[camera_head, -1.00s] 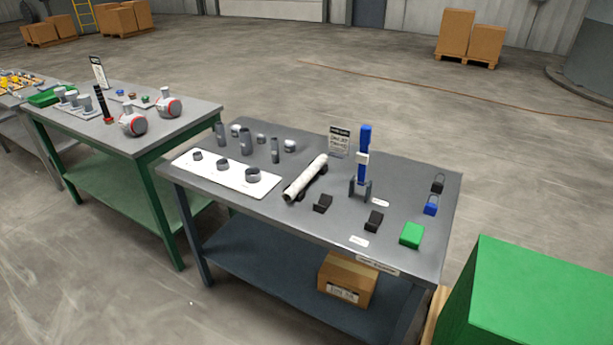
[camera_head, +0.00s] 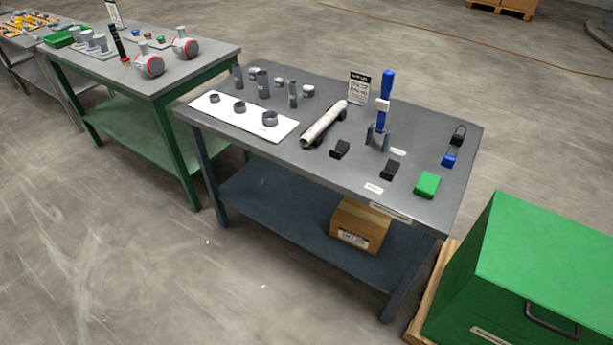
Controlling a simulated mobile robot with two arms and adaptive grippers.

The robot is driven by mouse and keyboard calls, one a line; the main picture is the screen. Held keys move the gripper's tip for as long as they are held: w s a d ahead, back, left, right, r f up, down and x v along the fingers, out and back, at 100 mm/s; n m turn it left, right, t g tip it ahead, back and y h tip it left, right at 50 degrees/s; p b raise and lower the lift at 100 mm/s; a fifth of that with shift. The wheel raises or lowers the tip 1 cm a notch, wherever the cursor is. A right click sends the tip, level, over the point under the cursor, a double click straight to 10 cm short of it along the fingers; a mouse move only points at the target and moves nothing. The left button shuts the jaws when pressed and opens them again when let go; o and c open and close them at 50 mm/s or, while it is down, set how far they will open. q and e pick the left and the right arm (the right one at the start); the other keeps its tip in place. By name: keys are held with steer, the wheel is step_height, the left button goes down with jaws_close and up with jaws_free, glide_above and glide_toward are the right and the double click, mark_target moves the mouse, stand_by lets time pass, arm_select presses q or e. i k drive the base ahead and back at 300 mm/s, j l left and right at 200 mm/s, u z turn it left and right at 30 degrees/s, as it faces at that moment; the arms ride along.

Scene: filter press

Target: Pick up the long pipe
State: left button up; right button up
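A long white pipe (camera_head: 324,123) lies on the grey table (camera_head: 420,201) in the middle of the view. It rests on dark supports and points away toward the back right. Several short grey pipe pieces stand upright to its left. A white board (camera_head: 245,117) with several grey rings lies in front of them. Neither of my grippers shows in the head view.
A blue-handled tool (camera_head: 385,100) stands upright right of the pipe, with black, blue and green blocks around it. A green table (camera_head: 200,74) with flasks stands at the left. A green box (camera_head: 545,265) is at the lower right. Floor in front is clear.

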mark_target(328, 117)
steer(key=i+j+z, duration=0.25)
steer(key=j, duration=0.35)
steer(key=i+j+z, duration=0.1)
steer(key=i+j, duration=0.15)
steer(key=i+j+z, duration=0.1)
steer(key=j, duration=0.3)
steer(key=i, duration=0.05)
